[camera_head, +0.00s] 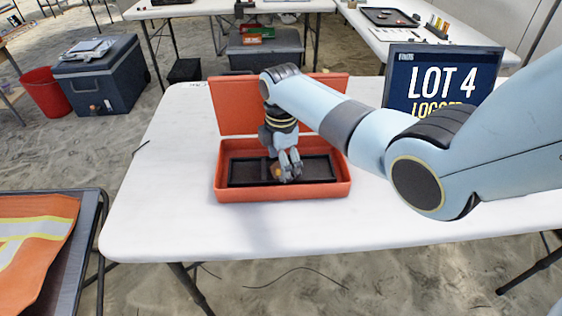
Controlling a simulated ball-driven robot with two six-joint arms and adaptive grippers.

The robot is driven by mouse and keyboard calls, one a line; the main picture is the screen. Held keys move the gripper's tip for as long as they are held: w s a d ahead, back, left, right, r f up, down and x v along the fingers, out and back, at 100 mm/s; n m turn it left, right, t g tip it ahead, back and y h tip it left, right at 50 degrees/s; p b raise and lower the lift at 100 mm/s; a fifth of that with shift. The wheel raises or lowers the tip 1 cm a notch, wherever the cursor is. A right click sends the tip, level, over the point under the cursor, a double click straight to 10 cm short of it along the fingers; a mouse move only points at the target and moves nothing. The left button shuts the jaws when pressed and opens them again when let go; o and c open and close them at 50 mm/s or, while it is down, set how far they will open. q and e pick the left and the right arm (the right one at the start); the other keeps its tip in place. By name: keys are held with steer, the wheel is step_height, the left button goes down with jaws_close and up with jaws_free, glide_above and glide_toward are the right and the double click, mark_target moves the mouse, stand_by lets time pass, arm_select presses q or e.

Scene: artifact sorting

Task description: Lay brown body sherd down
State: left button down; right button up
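The open orange case (230,194) lies on the white table with its lid raised at the back. A black insert with compartments (245,170) lines it. A small orange-brown piece (277,172), which looks like the brown body sherd, shows at the fingertips, low in the insert. The fingers partly hide it. I cannot tell whether they grip it or whether it touches the insert's floor. My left gripper is not in view.
A dark sign reading LOT 4 (440,75) stands on the table behind my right arm. The white table (165,210) is clear left of the case and in front of it. A side table with an orange vest (35,240) is at the lower left.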

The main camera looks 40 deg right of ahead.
steer(key=shift+s+a+f, duration=0.2)
steer(key=shift+s+f, duration=0.15)
steer(key=shift+r, duration=0.2)
step_height(320, 180, up, 13)
steer(key=p, duration=0.2)
steer(key=shift+w+d+r, duration=0.15)
steer(key=shift+w+d, duration=0.05)
steer(key=shift+w, duration=0.1)
